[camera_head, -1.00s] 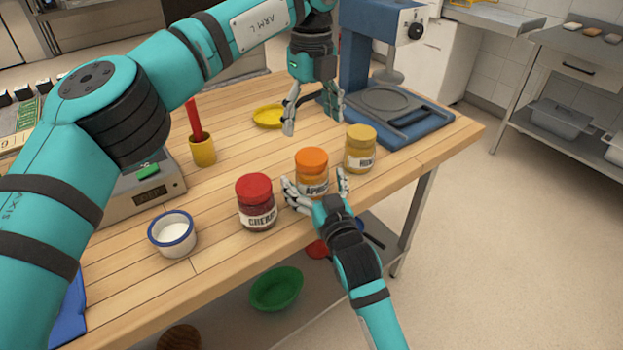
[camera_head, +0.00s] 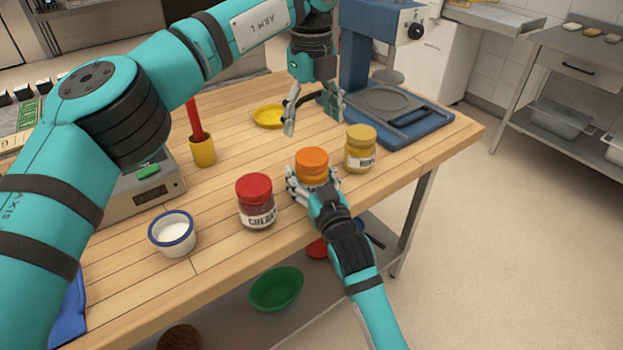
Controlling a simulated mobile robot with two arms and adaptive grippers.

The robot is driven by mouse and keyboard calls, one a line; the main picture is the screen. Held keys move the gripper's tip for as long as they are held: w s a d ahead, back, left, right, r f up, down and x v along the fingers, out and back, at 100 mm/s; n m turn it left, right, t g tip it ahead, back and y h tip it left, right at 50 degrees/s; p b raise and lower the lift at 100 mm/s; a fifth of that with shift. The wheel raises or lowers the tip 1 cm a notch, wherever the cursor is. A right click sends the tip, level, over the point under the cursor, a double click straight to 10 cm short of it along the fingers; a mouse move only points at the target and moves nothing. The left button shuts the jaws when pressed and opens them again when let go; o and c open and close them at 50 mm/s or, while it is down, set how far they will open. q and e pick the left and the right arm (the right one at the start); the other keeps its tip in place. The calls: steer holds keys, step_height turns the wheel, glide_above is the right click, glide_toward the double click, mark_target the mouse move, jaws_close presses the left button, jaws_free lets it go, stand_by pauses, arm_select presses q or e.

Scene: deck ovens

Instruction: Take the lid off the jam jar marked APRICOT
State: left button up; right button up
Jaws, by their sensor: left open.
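The apricot jar (camera_head: 312,162) has an orange lid and stands upright on the wooden table near its front edge. Its lid is on. My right gripper (camera_head: 313,178) reaches in from the front, with its fingers on either side of the jar below the lid. It hides the jar's label, and I cannot tell whether the fingers press on the glass. My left gripper (camera_head: 314,122) is open and empty, pointing down above the table behind the jar.
A red-lidded cherry jar (camera_head: 256,203) stands left of the apricot jar, and a yellow-lidded jar (camera_head: 360,150) stands close on its right. A white bowl (camera_head: 172,234), yellow cup (camera_head: 203,152), yellow dish (camera_head: 269,116) and blue machine (camera_head: 425,126) are also on the table.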

mark_target(312, 156)
jaws_close()
arm_select(q)
steer(key=m, duration=0.6)
steer(key=shift+m, duration=0.3)
steer(key=m, duration=1.4)
steer(key=shift+m, duration=0.3)
steer(key=m, duration=1.4)
steer(key=shift+m, duration=0.3)
steer(key=m, duration=0.4)
steer(key=shift+m, duration=0.3)
steer(key=m, duration=0.4)
steer(key=shift+m, duration=0.3)
steer(key=shift+f, duration=4)
